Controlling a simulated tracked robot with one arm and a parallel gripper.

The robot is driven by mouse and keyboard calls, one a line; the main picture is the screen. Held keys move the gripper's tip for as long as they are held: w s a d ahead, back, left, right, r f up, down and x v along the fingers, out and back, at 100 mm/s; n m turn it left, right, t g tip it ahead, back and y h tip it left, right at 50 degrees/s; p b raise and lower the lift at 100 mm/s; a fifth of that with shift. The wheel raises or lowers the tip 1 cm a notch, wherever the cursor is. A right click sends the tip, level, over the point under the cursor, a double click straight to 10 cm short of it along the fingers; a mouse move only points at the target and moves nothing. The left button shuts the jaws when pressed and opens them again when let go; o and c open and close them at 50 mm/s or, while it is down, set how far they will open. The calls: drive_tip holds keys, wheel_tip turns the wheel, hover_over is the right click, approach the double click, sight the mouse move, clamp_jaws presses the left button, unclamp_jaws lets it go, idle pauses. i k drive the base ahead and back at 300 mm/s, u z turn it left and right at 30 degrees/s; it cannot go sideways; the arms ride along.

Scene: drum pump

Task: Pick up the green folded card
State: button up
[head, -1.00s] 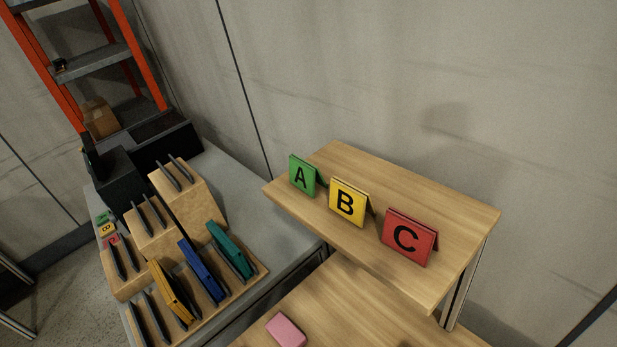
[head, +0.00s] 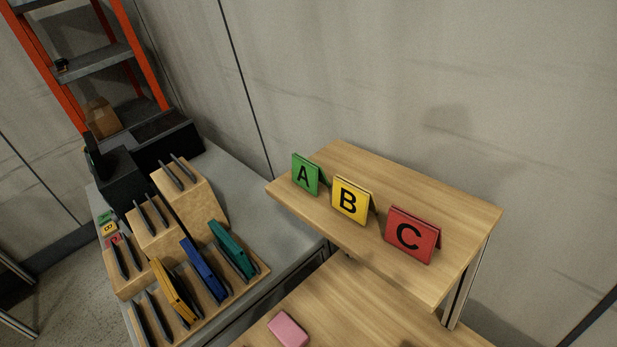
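The green folded card (head: 306,175) with a black letter A stands upright like a tent on the raised wooden shelf (head: 440,281), near its left end. A yellow folded card (head: 351,201) marked B stands to its right. A red folded card (head: 411,235) marked C stands further right. The three cards are apart from one another. My gripper does not show in the head view.
A grey table at left carries a stepped wooden rack (head: 178,197) with yellow, blue and teal items in slots. A pink block (head: 288,329) lies on the lower wooden surface. An orange ladder (head: 146,75) stands behind; a wall backs the shelf.

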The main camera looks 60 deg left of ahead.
sight(306, 172)
drive_tip(key=k, duration=0.5)
drive_tip(key=z, duration=2.2)
drive_tip(key=k, duration=1.5)
drive_tip(key=u, duration=1.25)
drive_tip(key=i, duration=1)
